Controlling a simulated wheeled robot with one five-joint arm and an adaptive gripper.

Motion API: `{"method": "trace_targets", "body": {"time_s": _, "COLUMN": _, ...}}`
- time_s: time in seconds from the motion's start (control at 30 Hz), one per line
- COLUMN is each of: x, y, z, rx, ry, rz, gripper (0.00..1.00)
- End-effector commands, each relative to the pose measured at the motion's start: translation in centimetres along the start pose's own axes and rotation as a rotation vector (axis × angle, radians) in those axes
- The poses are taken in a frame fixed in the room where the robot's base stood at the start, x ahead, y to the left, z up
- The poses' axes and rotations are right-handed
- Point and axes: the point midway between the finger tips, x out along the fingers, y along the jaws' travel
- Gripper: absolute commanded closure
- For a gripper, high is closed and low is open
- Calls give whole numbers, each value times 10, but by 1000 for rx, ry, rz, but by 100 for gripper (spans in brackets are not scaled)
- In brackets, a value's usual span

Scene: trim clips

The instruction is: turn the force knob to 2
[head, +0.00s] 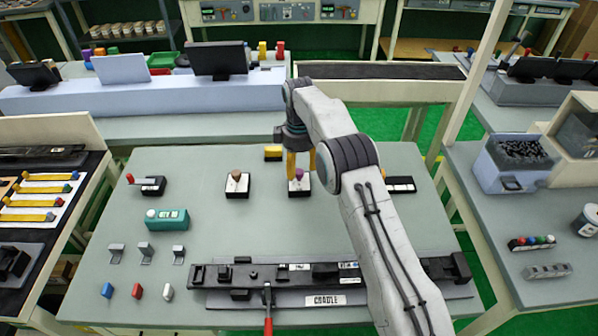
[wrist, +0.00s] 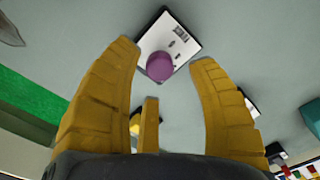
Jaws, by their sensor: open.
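A purple knob (head: 299,173) stands on a white plate with a dark base, near the middle of the grey table. In the wrist view the purple knob (wrist: 160,66) shows between the fingertips, on a white plate (wrist: 172,38) with small dark marks too small to read. My gripper (head: 302,165) is open above it, and its yellow fingers (wrist: 166,55) spread to either side. I cannot tell whether they touch it. A brown knob (head: 237,175) on a similar white plate stands to the left. No readable label shows which is the force knob.
A long black cradle fixture (head: 225,275) with a red handle lies in front. Bare table surrounds the knobs.

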Motion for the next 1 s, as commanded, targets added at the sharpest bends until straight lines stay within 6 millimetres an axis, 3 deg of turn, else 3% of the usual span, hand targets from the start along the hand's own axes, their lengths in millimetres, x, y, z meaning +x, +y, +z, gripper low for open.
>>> {"method": "trace_targets", "body": {"time_s": 0.23, "x": 19, "y": 0, "z": 0, "rx": 1, "ry": -1, "rz": -1, "gripper": 47}}
{"method": "trace_targets", "body": {"time_s": 0.63, "x": 23, "y": 0, "z": 0, "rx": 1, "ry": 0, "rz": 0, "gripper": 45}}
{"method": "trace_targets", "body": {"time_s": 1.0, "x": 23, "y": 0, "z": 0, "rx": 1, "ry": 0, "rz": 0, "gripper": 78}}
